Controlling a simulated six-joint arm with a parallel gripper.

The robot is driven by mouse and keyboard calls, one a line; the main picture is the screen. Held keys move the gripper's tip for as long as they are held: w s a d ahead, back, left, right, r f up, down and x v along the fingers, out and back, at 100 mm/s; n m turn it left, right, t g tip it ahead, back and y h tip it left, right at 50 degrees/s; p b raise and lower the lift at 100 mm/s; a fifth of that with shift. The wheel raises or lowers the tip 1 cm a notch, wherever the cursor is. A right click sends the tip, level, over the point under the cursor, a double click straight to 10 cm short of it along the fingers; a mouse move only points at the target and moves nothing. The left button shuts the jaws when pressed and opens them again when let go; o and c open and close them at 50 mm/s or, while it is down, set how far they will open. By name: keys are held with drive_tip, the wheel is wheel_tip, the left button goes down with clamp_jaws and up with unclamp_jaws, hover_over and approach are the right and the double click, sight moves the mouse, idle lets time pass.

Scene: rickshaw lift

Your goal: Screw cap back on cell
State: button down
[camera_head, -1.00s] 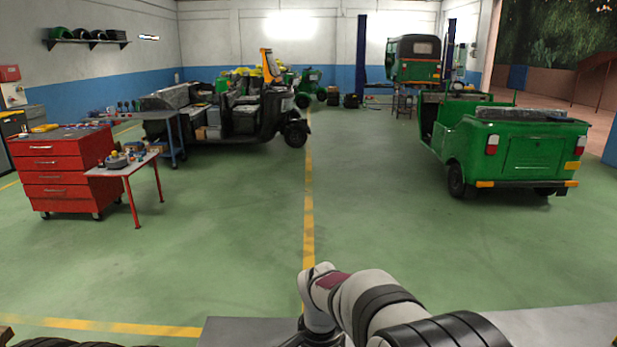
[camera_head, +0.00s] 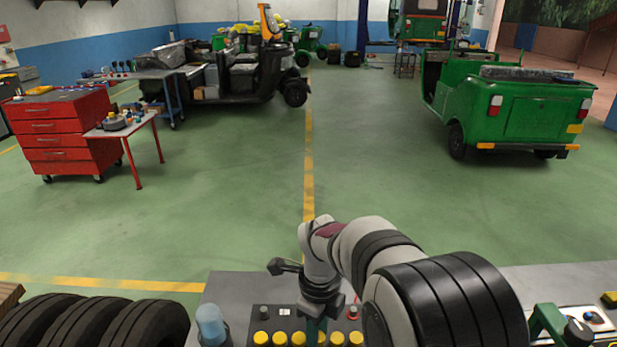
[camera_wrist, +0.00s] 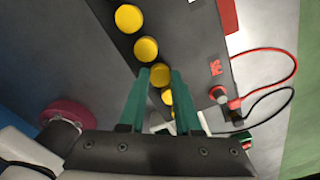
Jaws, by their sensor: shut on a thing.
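The dark battery (camera_head: 285,314) stands on the grey bench at the bottom of the head view, with a row of yellow cell caps (camera_head: 280,338) along it. In the wrist view the battery (camera_wrist: 190,45) shows from above, and its caps (camera_wrist: 146,49) run down toward my fingers. My gripper (camera_head: 316,324) reaches down over the battery. In the wrist view the two green fingers of my gripper (camera_wrist: 160,72) are shut on a yellow cap (camera_wrist: 160,76) between their tips. Whether this cap is seated in its cell or just above it, I cannot tell. The opening beneath is hidden.
A bluish bottle (camera_head: 210,322) stands left of the battery, beside several black tyres (camera_head: 95,322). A device with dials (camera_head: 585,320) is at the right. Red and black cables (camera_wrist: 290,72) loop beside the battery. Grey bench (camera_head: 235,287) behind the battery is bare.

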drive_tip(key=c, duration=1)
unclamp_jaws()
drive_tip(key=n, duration=1.2)
drive_tip(key=shift+n, duration=0.4)
clamp_jaws()
drive_tip(key=m, duration=1.2)
drive_tip(key=shift+m, duration=0.4)
